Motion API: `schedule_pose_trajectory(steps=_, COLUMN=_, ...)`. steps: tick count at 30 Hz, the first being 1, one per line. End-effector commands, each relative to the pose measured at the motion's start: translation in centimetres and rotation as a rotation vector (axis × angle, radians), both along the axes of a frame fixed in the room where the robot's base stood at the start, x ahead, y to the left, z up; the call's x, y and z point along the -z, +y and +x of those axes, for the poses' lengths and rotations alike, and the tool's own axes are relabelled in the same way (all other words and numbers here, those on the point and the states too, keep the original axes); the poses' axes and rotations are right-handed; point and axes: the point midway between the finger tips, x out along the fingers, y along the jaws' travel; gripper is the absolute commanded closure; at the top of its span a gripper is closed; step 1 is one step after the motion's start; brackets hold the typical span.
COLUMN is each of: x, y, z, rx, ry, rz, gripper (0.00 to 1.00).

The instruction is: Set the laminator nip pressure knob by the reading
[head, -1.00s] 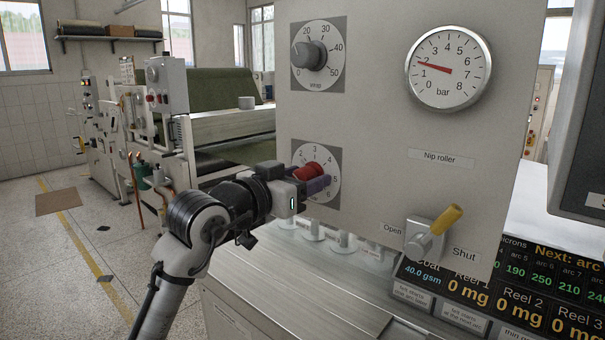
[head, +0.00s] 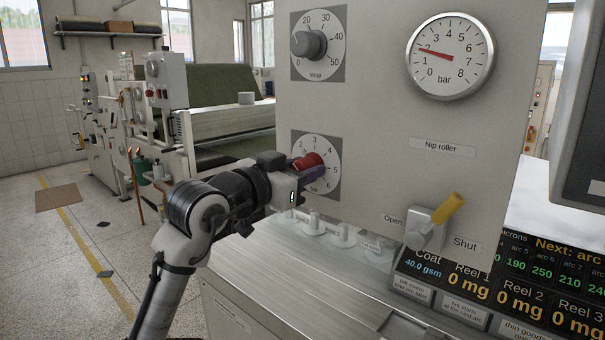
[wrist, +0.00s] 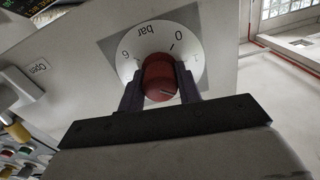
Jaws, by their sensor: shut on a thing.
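The red knob (head: 308,162) sits on a white dial (head: 331,172) marked up to 6, low on the grey panel. My gripper (head: 305,172) is shut on it. In the wrist view the fingers (wrist: 160,88) stand on both sides of the red knob (wrist: 158,72). A pale mark shows on the knob's face, and 0, 6 and "bar" show upside down on the dial. The round pressure gauge (head: 466,75) has its red needle at about 2 bar. The fingers and knob hide part of the dial in the head view.
A grey wrap knob (head: 308,44) is above the red one. A yellow-handled nip roller lever (head: 447,208) between Open and Shut labels juts from the panel at lower right. A dark display (head: 500,285) and a metal ledge lie below.

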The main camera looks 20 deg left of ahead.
Motion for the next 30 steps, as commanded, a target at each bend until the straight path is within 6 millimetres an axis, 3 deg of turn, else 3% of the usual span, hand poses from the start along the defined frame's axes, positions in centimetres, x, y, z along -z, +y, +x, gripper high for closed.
schedule_pose_trajectory(steps=21, x=0.22, y=-0.05, z=-0.01, rx=0.002, ry=-0.213, rz=0.578, gripper=0.89)
schedule_pose_trajectory(steps=30, x=0.14, y=-0.03, z=0.01, rx=0.002, ry=-0.271, rz=0.746, gripper=0.89)
